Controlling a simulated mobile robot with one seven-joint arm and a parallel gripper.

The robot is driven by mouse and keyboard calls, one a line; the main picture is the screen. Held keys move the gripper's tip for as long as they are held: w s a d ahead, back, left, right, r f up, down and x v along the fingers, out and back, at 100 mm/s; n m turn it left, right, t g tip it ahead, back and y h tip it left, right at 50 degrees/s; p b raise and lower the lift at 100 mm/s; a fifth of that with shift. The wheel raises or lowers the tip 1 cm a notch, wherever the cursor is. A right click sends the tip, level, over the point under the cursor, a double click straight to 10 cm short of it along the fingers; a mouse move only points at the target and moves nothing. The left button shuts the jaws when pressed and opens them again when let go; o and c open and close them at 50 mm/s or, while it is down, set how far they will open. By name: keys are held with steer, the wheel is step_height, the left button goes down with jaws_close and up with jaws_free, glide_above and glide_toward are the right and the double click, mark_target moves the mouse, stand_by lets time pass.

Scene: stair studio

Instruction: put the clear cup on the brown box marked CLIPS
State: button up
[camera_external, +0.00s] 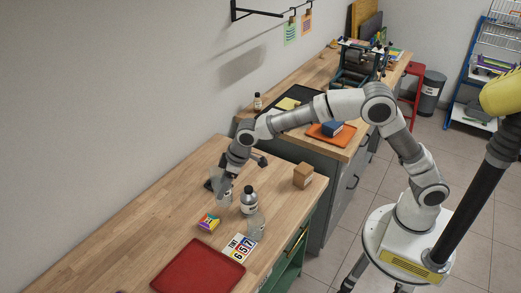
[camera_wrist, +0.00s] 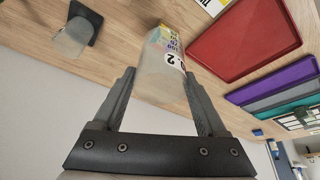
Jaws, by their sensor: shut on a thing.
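My gripper (camera_external: 223,188) is low over the near wooden counter. In the wrist view its two fingers (camera_wrist: 163,98) stand apart on either side of a clear cup (camera_wrist: 160,72), shut on it. The cup has a label with dark print, and coloured patches show at its far end. In the external view the held cup is pale and hard to make out. The brown box (camera_external: 303,175) stands on the counter to the right of my gripper, with a pale label too small to read. The box is not seen in the wrist view.
A dark-capped bottle (camera_external: 249,200) and another clear vessel (camera_external: 256,226) stand right of my gripper. A colourful box (camera_external: 208,222), a number card (camera_external: 238,248) and a red tray (camera_external: 199,268) lie nearer. The counter left of my gripper is bare.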

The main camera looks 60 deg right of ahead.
steer(key=s+d+r+m+h+p, duration=0.1)
steer(key=s+d+r+m, duration=0.15)
steer(key=d, duration=1.15)
steer(key=s+d+r+m+h+p, duration=0.1)
steer(key=s+d+r+m, duration=0.15)
steer(key=d, duration=1.15)
steer(key=s+d+r+m, duration=0.1)
steer(key=s+d+m, duration=0.1)
steer(key=s+d, duration=1.25)
steer(key=shift+t+h, duration=0.3)
steer(key=shift+h, duration=0.1)
steer(key=shift+w+a+f+p, duration=0.25)
steer(key=shift+w+a+f, duration=1)
steer(key=shift+f, duration=0.55)
steer(key=shift+w+a+f+p, duration=0.25)
steer(key=shift+w+a+f, duration=0.8)
steer(key=shift+a+f, duration=0.6)
steer(key=shift+w+a+f+p, duration=0.25)
steer(key=shift+w+a+f, duration=0.95)
steer(key=shift+f, duration=0.75)
